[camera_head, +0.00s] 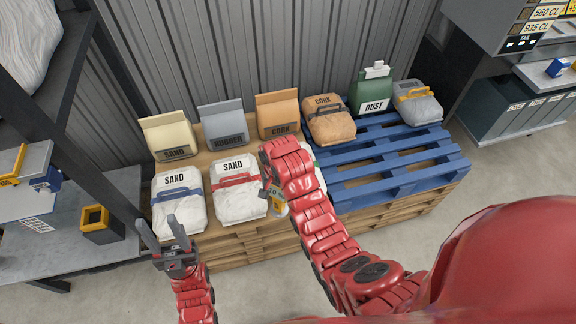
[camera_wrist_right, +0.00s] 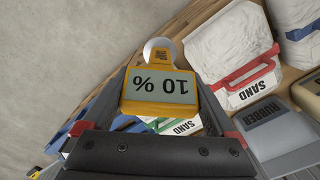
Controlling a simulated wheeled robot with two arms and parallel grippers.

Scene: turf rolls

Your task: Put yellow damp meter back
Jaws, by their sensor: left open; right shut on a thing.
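The yellow damp meter (camera_wrist_right: 158,88) shows upside down in the right wrist view, its display reading 10 %, with a round pale tip at its top. My right gripper (camera_wrist_right: 165,102) is shut on it, one finger on each side. In the head view, a small part of the meter (camera_head: 279,205) shows beside the right gripper (camera_head: 270,190), in front of the pallet's white sacks; my right arm hides much of it. My left gripper (camera_head: 157,222) is open and empty, in front of the left white sand sack.
Wooden pallets (camera_head: 250,250) carry a left white sand sack (camera_head: 180,202), a red-handled sand sack (camera_head: 237,188) and several bags behind. A blue pallet (camera_head: 400,160) at right has a cork bag (camera_head: 330,122), a green dust container (camera_head: 372,92) and bare slats. A grey shelf (camera_head: 70,235) stands left.

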